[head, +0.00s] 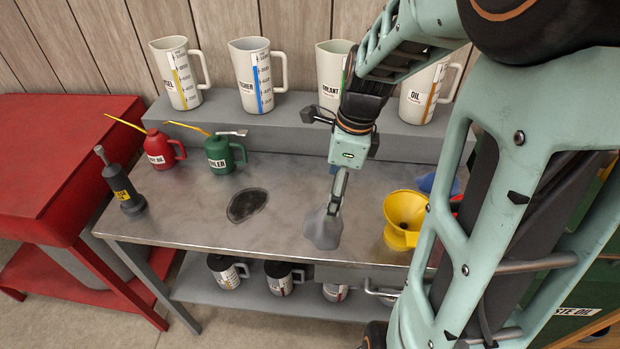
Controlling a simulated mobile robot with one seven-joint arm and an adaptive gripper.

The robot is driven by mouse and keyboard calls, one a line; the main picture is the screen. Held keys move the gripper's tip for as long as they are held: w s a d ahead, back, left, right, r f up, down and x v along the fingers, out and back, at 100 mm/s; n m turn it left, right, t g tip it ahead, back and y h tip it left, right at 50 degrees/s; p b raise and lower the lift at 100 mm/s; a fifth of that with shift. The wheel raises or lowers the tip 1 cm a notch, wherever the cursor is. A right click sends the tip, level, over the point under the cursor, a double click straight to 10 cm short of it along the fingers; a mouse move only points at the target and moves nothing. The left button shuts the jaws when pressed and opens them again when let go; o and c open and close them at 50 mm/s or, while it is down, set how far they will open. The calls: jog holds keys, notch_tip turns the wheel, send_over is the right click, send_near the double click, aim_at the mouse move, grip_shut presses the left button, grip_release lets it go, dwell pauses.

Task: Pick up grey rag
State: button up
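The grey rag (322,231) is a small limp cloth over the right-centre part of the metal workbench (185,232). My gripper (335,207) points down at the rag's upper edge. Its narrow fingers are seen nearly edge-on, and the cloth is gathered to a peak between their tips, so they look shut on it. The rag droops below the fingertips. I cannot tell whether its lower edge still touches the bench top.
A yellow funnel (405,217) stands right of the rag, close to my arm. A dark stain (247,205) lies left. Green (225,154) and red (163,149) oil cans and a black-grey tool (122,185) stand farther left. Measuring jugs (258,76) line the raised back shelf (215,112).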

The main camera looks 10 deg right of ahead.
jog(key=f, duration=0.3)
jog(key=shift+a, duration=0.2)
jog(key=f, duration=0.2)
jog(key=a+f, duration=0.1)
jog(key=f, duration=0.2)
jog(key=c, duration=1.3)
jog(key=shift+o, duration=0.2)
jog(key=shift+r, duration=0.1)
